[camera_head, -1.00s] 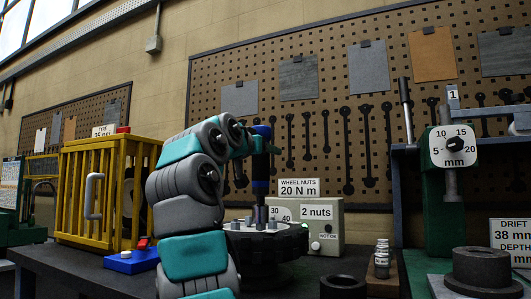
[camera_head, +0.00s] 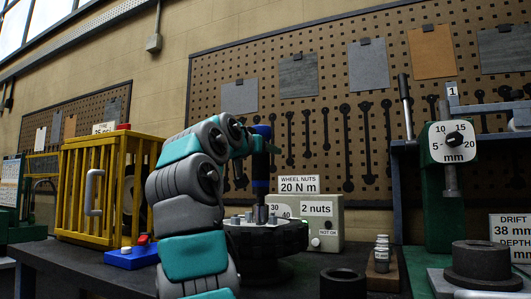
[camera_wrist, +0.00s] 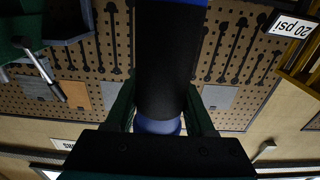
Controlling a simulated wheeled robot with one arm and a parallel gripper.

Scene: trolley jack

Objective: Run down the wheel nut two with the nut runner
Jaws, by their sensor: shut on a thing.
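The nut runner (camera_head: 260,172) is an upright blue and black cylinder with a metal socket below. My gripper (camera_head: 262,147) is shut around its body; in the wrist view the jaws lie on both sides of the black nut runner (camera_wrist: 165,65). The dark round wheel hub (camera_head: 268,240) lies flat on the bench with several pale studs or nuts on top. The socket reaches down among them; I cannot tell which one it is on, or whether it touches.
A yellow cage (camera_head: 90,190) and a blue box with a red button (camera_head: 130,257) stand left. Right are a dark ring (camera_head: 343,283), stacked metal pieces on a wooden block (camera_head: 382,255), and a green press (camera_head: 440,210) with a dial. My arm hides part of the bench.

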